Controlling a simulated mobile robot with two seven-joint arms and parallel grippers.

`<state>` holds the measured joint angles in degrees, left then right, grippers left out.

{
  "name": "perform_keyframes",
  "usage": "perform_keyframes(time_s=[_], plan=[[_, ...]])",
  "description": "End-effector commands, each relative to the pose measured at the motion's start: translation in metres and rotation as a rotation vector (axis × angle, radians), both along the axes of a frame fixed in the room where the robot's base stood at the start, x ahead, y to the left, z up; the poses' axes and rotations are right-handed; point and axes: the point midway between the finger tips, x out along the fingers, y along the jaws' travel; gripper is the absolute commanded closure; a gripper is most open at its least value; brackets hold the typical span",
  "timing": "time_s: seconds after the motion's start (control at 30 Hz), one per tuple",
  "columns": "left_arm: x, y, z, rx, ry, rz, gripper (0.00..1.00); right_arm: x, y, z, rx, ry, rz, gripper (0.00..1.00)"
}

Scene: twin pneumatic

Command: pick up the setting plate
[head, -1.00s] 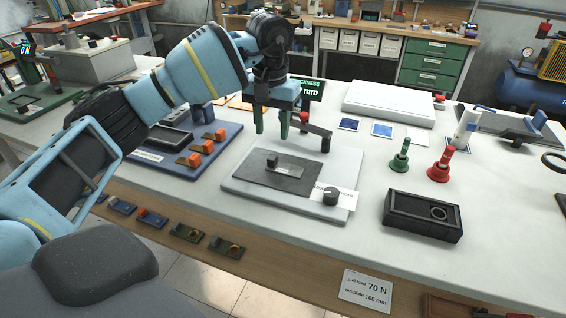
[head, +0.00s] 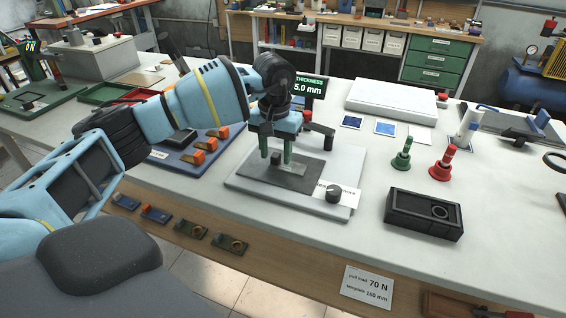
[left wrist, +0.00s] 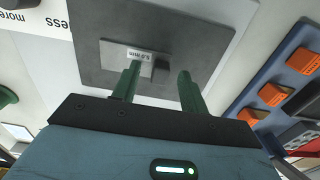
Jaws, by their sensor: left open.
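The setting plate (head: 276,159), a small grey piece with a raised block and a "5.0 mm" label, lies on a dark grey sheet (head: 305,180) on a pale base plate (head: 245,184). My left gripper (head: 276,161) is open above it, pointing down, its two green fingers on either side of the raised block. In the left wrist view the plate (left wrist: 116,58) shows between and beyond the fingers (left wrist: 160,72). I cannot tell whether the fingers touch it. My right gripper is not in view.
A black knob (head: 333,194) with a white card sits at the base's right corner. A display reading thickness 5.0 mm (head: 308,87) stands behind. A blue tray with orange blocks (head: 198,157) is at left. A black fixture (head: 423,213) and green and red handled tools (head: 402,155) stand at right.

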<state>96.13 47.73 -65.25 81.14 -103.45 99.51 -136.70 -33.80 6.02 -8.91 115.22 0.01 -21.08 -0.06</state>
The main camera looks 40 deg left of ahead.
Motion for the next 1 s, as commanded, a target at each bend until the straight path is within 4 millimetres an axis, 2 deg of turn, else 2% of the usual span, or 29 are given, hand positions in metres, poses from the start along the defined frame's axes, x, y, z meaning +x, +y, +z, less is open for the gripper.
perform_keyframes(time_s=[0.07, 0.4, 0.77, 1.0], plan=[[0.0, 0.0, 0.0, 0.0, 0.0, 0.001, 0.56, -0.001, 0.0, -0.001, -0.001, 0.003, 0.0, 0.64], [0.0, 0.0, 0.0, 0.0, 0.0, 0.001, 1.0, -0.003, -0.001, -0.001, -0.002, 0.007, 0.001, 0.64], [0.0, 0.0, 0.002, 0.0, -0.001, 0.001, 1.0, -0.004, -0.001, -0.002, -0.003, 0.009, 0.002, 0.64], [0.001, 0.0, 0.022, 0.0, -0.003, 0.001, 1.0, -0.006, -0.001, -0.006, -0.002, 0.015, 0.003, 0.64]])
